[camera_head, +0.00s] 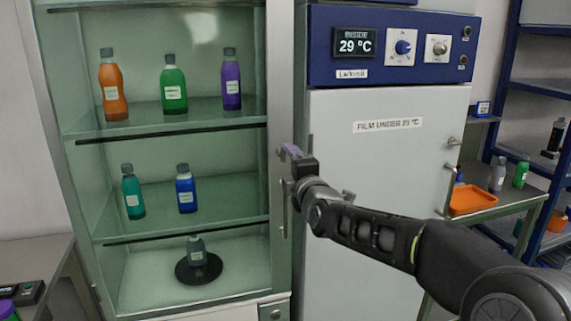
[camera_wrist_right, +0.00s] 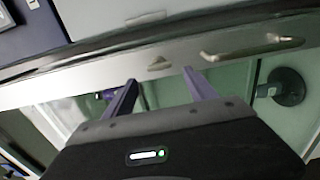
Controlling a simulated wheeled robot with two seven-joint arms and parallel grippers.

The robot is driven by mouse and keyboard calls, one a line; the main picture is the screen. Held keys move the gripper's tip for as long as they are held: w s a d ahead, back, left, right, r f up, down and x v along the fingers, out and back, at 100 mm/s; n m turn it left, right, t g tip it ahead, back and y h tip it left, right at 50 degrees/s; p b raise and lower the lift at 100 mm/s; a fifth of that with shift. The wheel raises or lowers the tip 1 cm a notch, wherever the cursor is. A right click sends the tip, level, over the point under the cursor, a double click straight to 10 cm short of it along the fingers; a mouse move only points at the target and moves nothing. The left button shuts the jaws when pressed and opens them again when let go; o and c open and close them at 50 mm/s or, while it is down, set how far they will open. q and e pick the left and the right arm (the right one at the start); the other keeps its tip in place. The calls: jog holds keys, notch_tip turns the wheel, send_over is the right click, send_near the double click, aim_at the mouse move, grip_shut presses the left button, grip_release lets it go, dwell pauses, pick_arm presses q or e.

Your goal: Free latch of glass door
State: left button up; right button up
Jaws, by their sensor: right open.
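The glass door (camera_head: 180,140) is the front of a cabinet on the left, with a metal frame (camera_head: 281,90) along its right edge. Its latch (camera_head: 279,152) is a small metal piece on that frame. In the right wrist view the latch (camera_wrist_right: 159,64) lies just beyond and between my fingertips. A bar handle (camera_head: 283,215) sits on the frame below it, and also shows in the wrist view (camera_wrist_right: 250,50). My right gripper (camera_head: 288,150) is open at the latch; contact cannot be told. It also shows in the wrist view (camera_wrist_right: 160,76). My left gripper is out of view.
The cabinet holds several bottles on its shelves, with a grey bottle (camera_head: 196,251) on a black disc (camera_head: 198,270) at the bottom. A white and blue oven (camera_head: 370,150) stands close on the right. Farther right, an orange tray (camera_head: 472,201) sits on a metal table.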

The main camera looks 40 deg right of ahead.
jog(key=v, duration=0.3)
dwell(0.6)
jog(key=a+f+m+g+y, duration=0.2)
jog(key=a+f+m, duration=0.35)
jog(key=f, duration=0.65)
jog(key=a+f+m+g+y, duration=0.2)
jog(key=a+f+m, duration=0.2)
jog(key=a+f, duration=0.55)
jog(key=a+f+m+g+y, duration=0.25)
jog(key=f+m, duration=0.25)
jog(key=f, duration=0.9)
jog(key=s+a+f+m+g+y, duration=0.1)
jog(key=s+a+f+g, duration=0.1)
jog(key=s+a+f, duration=0.45)
jog(key=s+a+f+m+g+y, duration=0.15)
jog(key=s+a+f, duration=0.25)
jog(key=f, duration=0.5)
jog(key=s+a+f+g, duration=0.2)
jog(key=s+a+f, duration=0.1)
jog(key=s, duration=0.3)
jog(key=s+a+f+g, duration=0.2)
jog(key=s+a+f, duration=0.2)
jog(key=s, duration=0.2)
jog(key=s+a+f+g+y, duration=0.1)
jog(key=s+a+f+g, duration=0.1)
jog(key=s, duration=0.4)
jog(key=shift+s+a+f+n, duration=0.25)
jog(key=shift+a+f+n, duration=0.15)
jog(key=shift+a+f, duration=0.35)
